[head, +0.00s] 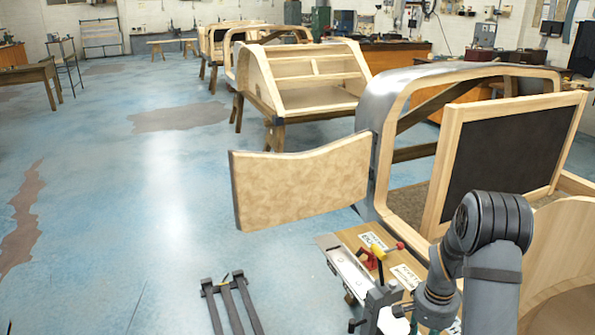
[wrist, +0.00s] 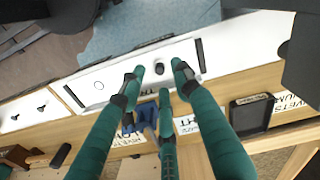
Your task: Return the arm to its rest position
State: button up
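My arm (head: 490,235) reaches in from the lower right of the head view and bends down over the near end of a wooden bench. In the head view the fingers cannot be made out clearly.
The labelled bench (head: 350,236) holds a red-and-yellow tool (head: 380,252). A dark tray (wrist: 250,114) and a blue object (wrist: 138,120) show in the wrist view. A door panel (head: 300,185) and wooden bodyframe (head: 450,170) stand close. Floor at left (head: 130,190) is open.

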notch_tip(320, 180, down, 3)
jog(key=shift+r, duration=0.2)
jog(key=shift+r+p, duration=0.5)
jog(key=shift+p, duration=0.05)
jog(key=shift+f, duration=0.1)
